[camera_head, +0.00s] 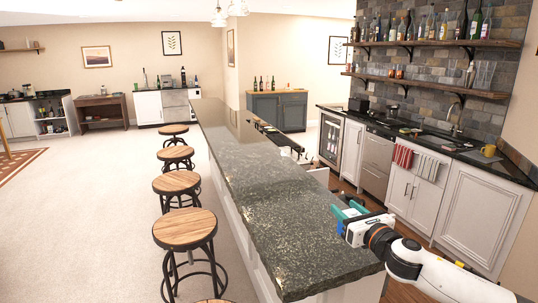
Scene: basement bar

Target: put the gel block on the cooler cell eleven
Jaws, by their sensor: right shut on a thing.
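My right gripper (352,219) comes in from the lower right, beside the right edge of the bar counter near its front end. It is shut on a small teal-green block (348,211), which looks like the gel block; my gripper partly hides it. I cannot tell whether the block touches anything else. A glass-fronted cooler (331,139) stands under the back counter, well beyond my gripper. No numbered cooler cell can be made out. My left gripper is not in view.
The long dark stone bar counter (265,185) is mostly bare on top. Small dark items (268,130) line a lower ledge along its right side. Several stools (184,230) stand on its left. White cabinets with a sink counter (430,140) and bottle shelves (430,43) line the right wall.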

